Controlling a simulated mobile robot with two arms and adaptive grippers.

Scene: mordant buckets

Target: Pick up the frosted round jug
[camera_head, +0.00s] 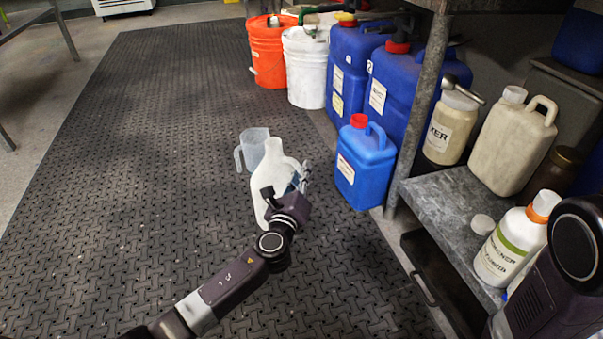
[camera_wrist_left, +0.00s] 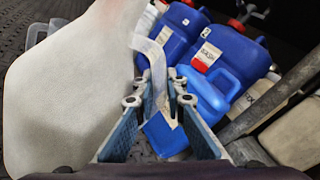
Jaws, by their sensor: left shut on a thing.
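The frosted round jug (camera_head: 262,182) is whitish, with a narrow neck, and appears upright over the dark mat in the middle of the head view. In the left wrist view its big pale body (camera_wrist_left: 65,90) fills the left side. My left gripper (camera_head: 298,186) is at the jug's right side, partly hidden behind my wrist. In the wrist view the fingers (camera_wrist_left: 158,102) are closed around the jug's strap-like handle. Whether the jug's base touches the mat I cannot tell. My right gripper is not in view.
A translucent measuring jug (camera_head: 254,146) stands just behind the frosted jug. A small blue canister (camera_head: 365,165) with a red cap stands close on the right. Buckets and larger blue canisters line the back right, beside a metal shelf (camera_head: 455,215). The mat (camera_head: 120,180) is clear on the left.

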